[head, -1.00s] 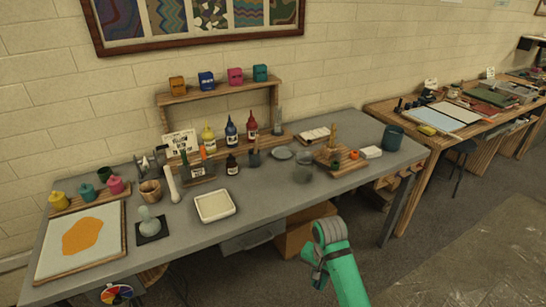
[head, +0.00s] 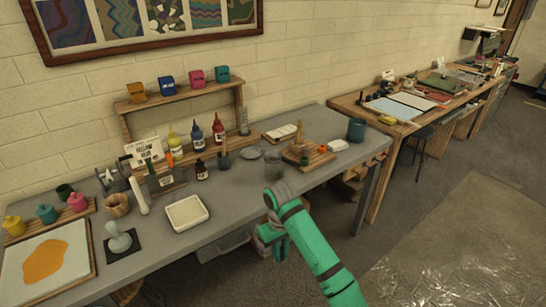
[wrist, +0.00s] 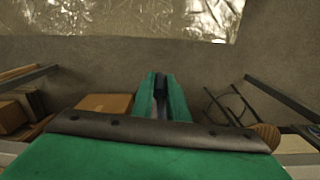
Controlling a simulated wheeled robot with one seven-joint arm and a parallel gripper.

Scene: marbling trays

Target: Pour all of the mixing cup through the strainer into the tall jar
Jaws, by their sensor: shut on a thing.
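My gripper (wrist: 160,88) points down past the table's front, over the floor, in the wrist view. Its green fingers are shut on a narrow dark thing (wrist: 161,86); which thing it is I cannot tell. In the head view my gripper (head: 271,238) is partly hidden by my arm, and what it holds does not show clearly. A clear glass vessel (head: 274,161), possibly the tall jar, stands on the grey table behind my arm, partly hidden. A brown cup (head: 117,205) and a dark teal cup (head: 356,129) stand on the table. I cannot make out the strainer or tell which is the mixing cup.
A white tray (head: 186,213) lies near the table's front. A wooden board (head: 307,159) with small items is right of the glass vessel. Dye bottles (head: 196,138) stand along the back. A second wooden table (head: 420,112) is further right. The floor right of the table is open.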

